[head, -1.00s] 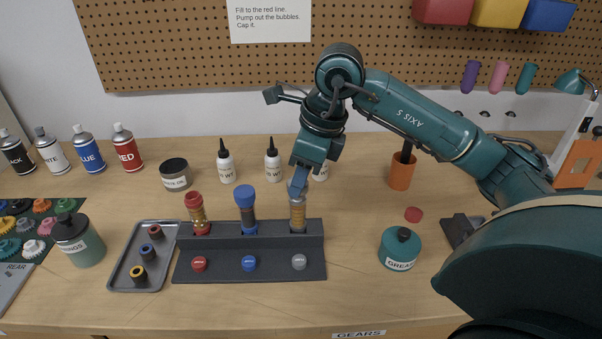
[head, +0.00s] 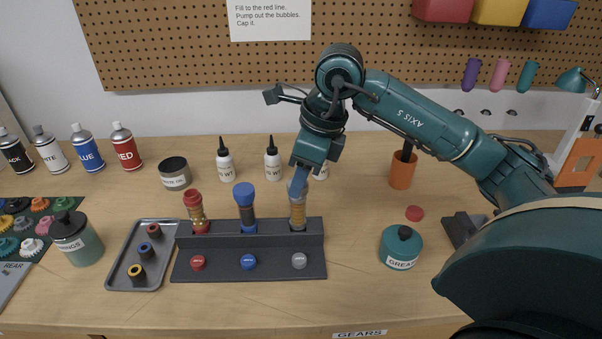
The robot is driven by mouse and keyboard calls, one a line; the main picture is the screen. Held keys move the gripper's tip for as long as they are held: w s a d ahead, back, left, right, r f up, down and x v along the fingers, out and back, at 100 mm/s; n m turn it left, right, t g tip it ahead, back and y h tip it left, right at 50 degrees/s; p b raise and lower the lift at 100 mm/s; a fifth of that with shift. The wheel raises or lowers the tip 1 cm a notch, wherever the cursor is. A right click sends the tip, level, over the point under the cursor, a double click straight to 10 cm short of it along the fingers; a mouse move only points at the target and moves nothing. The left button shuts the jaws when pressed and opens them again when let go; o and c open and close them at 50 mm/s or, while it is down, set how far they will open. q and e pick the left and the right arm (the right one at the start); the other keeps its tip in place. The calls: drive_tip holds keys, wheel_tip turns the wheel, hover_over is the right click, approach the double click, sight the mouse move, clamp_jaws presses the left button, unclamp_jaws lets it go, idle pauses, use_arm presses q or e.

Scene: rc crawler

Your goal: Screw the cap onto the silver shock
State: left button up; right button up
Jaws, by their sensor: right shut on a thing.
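The silver shock (head: 298,217) stands upright at the right end of the dark rack (head: 240,272), with amber showing in its body. My right gripper (head: 297,190) points down over its top with its blue fingers shut. What they grip at the shock's top is mostly hidden; it appears to be the cap. I cannot tell how the cap sits on the threads. The red shock (head: 197,213) and blue shock (head: 246,210) stand to the left with coloured tops. My left gripper is not in view.
Round red, blue and grey pieces (head: 299,261) sit along the rack's front. A metal tray (head: 125,268) with several small rings lies to the left. White bottles (head: 225,163) stand behind.

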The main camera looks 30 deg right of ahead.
drive_tip(key=shift+f+b, duration=0.3)
drive_tip(key=shift+f, duration=0.1)
drive_tip(key=shift+m+h, duration=0.3)
drive_tip(key=shift+m, duration=0.9)
drive_tip(key=shift+a+m+t, duration=0.1)
drive_tip(key=shift+m+t, duration=0.2)
drive_tip(key=shift+m, duration=0.6)
drive_tip(key=m+h, duration=0.1)
drive_tip(key=m, duration=0.2)
drive_tip(key=shift+s+a, duration=0.1)
drive_tip(key=shift+m+h, duration=0.3)
drive_tip(key=shift+m, duration=0.3)
drive_tip(key=m+h, duration=0.1)
drive_tip(key=m, duration=0.3)
drive_tip(key=shift+a, duration=0.1)
